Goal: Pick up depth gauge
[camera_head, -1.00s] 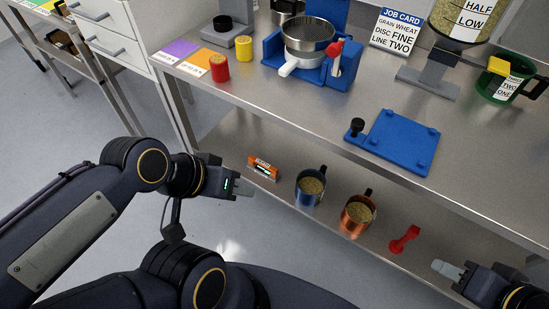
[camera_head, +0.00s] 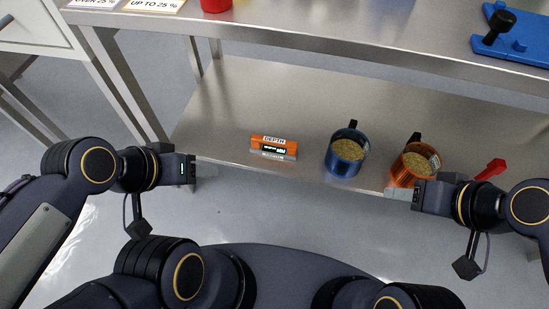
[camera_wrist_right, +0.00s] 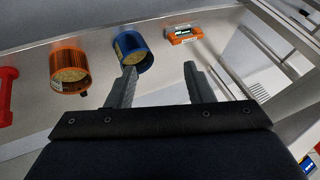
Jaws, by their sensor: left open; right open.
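The orange depth gauge (camera_head: 273,147), with a "DEPTH" label and a small dark display, lies on the lower steel shelf left of the blue mug. It also shows in the right wrist view (camera_wrist_right: 184,34), beyond my fingers and apart from them. My left gripper (camera_head: 193,169) is open and empty, left of the gauge and in front of the shelf edge. My right gripper (camera_head: 398,194) is in front of the copper mug, right of the gauge. In the right wrist view its two fingers (camera_wrist_right: 160,82) are spread with nothing between them.
A blue mug (camera_head: 347,153) and a copper mug (camera_head: 414,164), both holding grain, stand on the lower shelf (camera_head: 230,100). A red tool (camera_head: 492,169) lies further right. The upper tabletop (camera_head: 350,30) overhangs behind. The shelf left of the gauge is clear.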

